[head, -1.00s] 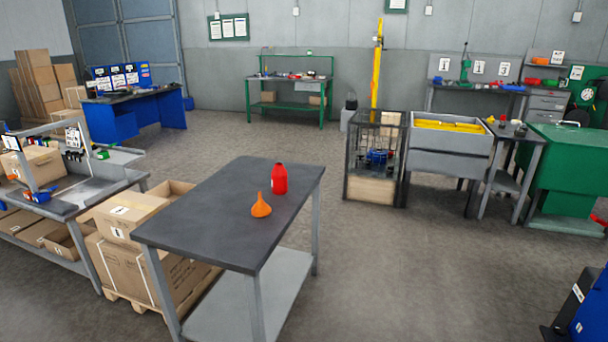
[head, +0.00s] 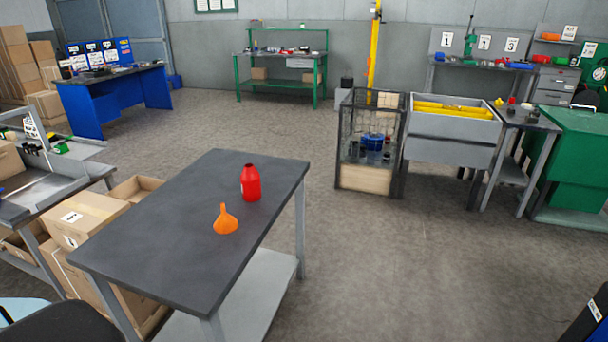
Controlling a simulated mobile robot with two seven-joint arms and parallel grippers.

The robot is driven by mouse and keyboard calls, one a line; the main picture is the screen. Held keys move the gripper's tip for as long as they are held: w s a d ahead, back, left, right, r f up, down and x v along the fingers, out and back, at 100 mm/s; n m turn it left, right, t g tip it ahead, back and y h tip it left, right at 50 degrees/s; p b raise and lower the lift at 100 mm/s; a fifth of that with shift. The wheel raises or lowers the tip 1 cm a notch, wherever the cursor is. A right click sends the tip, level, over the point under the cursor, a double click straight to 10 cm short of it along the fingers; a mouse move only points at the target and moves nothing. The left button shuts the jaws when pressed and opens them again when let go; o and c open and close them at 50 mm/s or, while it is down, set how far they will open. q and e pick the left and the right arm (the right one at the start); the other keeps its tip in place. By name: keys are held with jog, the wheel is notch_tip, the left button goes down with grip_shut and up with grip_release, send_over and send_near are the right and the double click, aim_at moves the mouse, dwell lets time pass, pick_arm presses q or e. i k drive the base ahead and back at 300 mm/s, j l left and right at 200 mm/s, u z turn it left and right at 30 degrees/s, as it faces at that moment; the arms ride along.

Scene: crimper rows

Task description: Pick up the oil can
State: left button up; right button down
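A red can-shaped bottle with a dark opening on top, which looks like the oil can (head: 250,184), stands upright on the dark top of a grey metal table (head: 160,247). An orange funnel (head: 225,221) stands on the same table with its spout up, just in front and to the left of the red can. Neither gripper is in the head view. A dark rounded part and a pale blue part at the bottom left corner look like mine.
Cardboard boxes (head: 82,216) stand close along the table's left side, with a grey workbench (head: 35,200) beyond. A wire cage (head: 369,140) and a grey bin with yellow contents (head: 452,132) stand further back. The floor right of the table is clear.

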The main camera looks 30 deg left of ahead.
aim_at(250, 177)
jog(key=i+u, duration=0.35)
jog(key=i, duration=0.2)
jog(key=i+l+u, duration=0.2)
jog(key=i+u, duration=0.15)
jog(key=i, duration=0.2)
